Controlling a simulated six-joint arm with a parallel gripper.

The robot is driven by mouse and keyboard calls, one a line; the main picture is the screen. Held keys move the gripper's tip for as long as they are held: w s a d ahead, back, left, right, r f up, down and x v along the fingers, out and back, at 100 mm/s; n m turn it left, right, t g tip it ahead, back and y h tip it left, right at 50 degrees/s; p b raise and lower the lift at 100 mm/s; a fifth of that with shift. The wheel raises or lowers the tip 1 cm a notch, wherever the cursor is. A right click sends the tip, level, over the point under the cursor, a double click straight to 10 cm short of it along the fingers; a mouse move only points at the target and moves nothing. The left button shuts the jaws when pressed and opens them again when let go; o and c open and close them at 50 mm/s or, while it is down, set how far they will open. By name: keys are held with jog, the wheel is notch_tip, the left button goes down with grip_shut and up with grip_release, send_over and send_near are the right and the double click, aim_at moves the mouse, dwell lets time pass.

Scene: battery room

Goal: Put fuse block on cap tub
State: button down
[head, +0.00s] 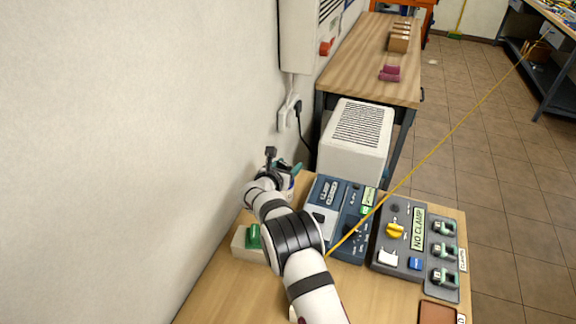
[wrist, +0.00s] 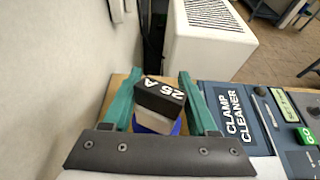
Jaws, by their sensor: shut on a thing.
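The fuse block (wrist: 160,96) is black with a grey-white lower part and "25 A" in white on top. In the wrist view it sits between the green fingers of my gripper (wrist: 160,100), which is shut on it. A blue thing (wrist: 176,128), perhaps the cap tub, shows just below the block. I cannot tell whether the block touches it. In the head view my gripper (head: 284,172) is at the far left end of the bench near the wall, and the block is too small to make out there.
The clamp cleaner (head: 325,220) stands right of my gripper, with a NO CLAMP panel (head: 400,238) beyond it. A white block with a green top (head: 253,236) lies left of my arm. A vented white box (head: 357,138) stands behind the bench. The wall is close on the left.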

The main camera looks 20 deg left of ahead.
jog(key=shift+f, duration=0.1)
jog(key=shift+c, duration=0.9)
grip_release()
